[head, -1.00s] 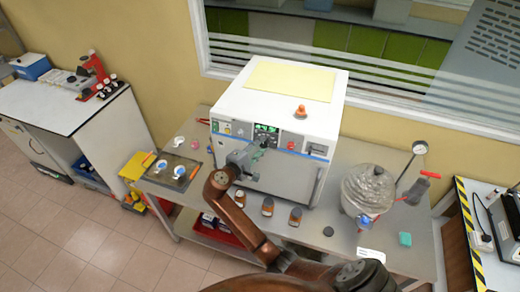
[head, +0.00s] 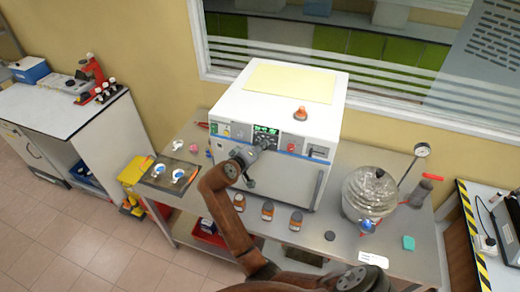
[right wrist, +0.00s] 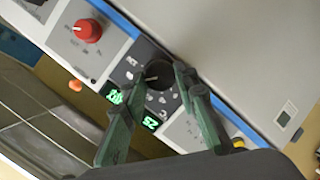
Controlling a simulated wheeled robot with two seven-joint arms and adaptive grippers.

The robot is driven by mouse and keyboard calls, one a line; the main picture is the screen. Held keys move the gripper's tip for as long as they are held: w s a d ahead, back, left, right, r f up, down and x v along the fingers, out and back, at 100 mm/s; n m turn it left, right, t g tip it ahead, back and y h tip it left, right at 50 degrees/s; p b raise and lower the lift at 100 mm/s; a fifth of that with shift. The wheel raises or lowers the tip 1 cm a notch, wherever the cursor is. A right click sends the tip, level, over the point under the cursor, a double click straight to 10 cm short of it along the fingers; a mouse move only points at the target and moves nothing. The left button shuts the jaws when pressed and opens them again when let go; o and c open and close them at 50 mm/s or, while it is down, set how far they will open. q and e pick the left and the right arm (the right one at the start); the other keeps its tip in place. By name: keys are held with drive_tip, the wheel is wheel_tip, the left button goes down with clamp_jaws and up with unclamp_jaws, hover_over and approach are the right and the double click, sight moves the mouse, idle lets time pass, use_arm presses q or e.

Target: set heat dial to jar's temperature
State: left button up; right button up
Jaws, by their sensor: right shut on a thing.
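The white heater box (head: 275,105) stands on the grey bench, with a control panel and green lit digits (head: 266,130) on its front. The black heat dial (right wrist: 155,77) with a pale pointer line shows in the right wrist view, beside two green displays; the nearer one (right wrist: 150,123) seems to read 25. My right gripper (head: 248,158) is at the panel, its green-grey fingers (right wrist: 150,85) shut on the dial. The dial is hidden behind the gripper in the head view. Several brown jars, including one jar (head: 267,211), stand before the box; their labels are too small to read.
A red knob (right wrist: 88,30) is on the panel near the dial. A glass vessel (head: 369,193) with a gauge (head: 422,150) stands on the right. A dark tray (head: 170,174) lies on the left. A small orange-topped item (head: 300,113) sits on the box.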

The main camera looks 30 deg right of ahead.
drive_tip(key=shift+s+f+m, duration=0.1)
drive_tip(key=shift+f+m, duration=0.05)
drive_tip(key=shift+m, duration=0.35)
drive_tip(key=o, duration=1.2)
drive_tip(key=shift+c, duration=0.2)
drive_tip(key=shift+r, duration=0.25)
wheel_tip(320, 180, up, 10)
drive_tip(key=shift+f, duration=0.15)
